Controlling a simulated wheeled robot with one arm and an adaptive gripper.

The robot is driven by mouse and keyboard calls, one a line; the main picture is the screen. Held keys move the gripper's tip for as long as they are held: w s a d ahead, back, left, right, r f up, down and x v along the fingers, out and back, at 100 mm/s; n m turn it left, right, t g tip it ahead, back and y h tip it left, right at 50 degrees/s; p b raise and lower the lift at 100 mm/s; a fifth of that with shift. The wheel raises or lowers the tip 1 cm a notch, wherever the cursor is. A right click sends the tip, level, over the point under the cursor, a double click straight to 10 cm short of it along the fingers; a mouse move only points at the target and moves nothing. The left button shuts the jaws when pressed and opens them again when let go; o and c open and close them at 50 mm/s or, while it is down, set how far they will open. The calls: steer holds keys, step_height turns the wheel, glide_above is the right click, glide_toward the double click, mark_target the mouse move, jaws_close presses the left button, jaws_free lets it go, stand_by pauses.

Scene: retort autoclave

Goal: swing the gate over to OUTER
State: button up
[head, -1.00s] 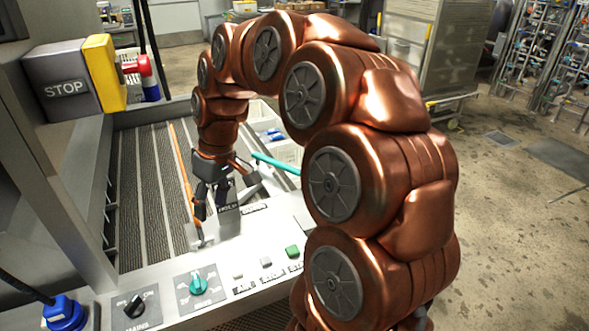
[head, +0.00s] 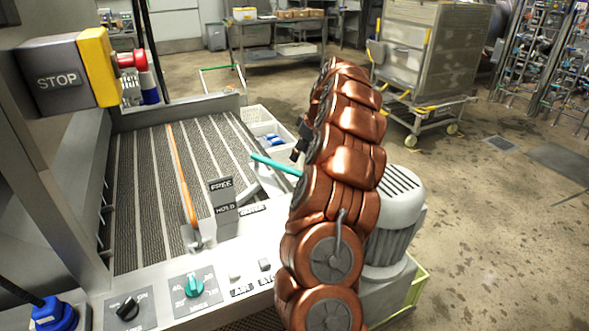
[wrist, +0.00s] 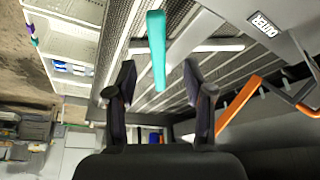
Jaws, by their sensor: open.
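An orange bar (head: 182,175) lies lengthwise over the dark ribbed conveyor bed, its near end at a metal pivot on the front panel. It also shows at the right of the wrist view (wrist: 237,101). A teal bar (head: 275,164) sticks out over the bed's right edge. I cannot tell for sure which bar is the gate's. The OUTER label (wrist: 262,24) is at the upper right of the wrist view. My gripper (wrist: 158,80) is open, with the teal bar (wrist: 157,50) showing between its fingers, not clamped. In the head view my arm mostly hides the gripper.
A block marked FREE and HOLD (head: 223,200) stands right of the orange bar. The front panel carries a teal knob (head: 194,286) and a black knob (head: 128,308). A STOP box (head: 62,75) overhangs at left. A white crate (head: 268,135) sits beyond the bed's right edge.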

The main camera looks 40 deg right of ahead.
mark_target(293, 170)
steer(key=shift+d+f, duration=0.2)
steer(key=shift+d, duration=0.05)
steer(key=shift+p+x, duration=0.75)
steer(key=shift+x, duration=3.05)
steer(key=shift+s, duration=0.1)
jaws_close()
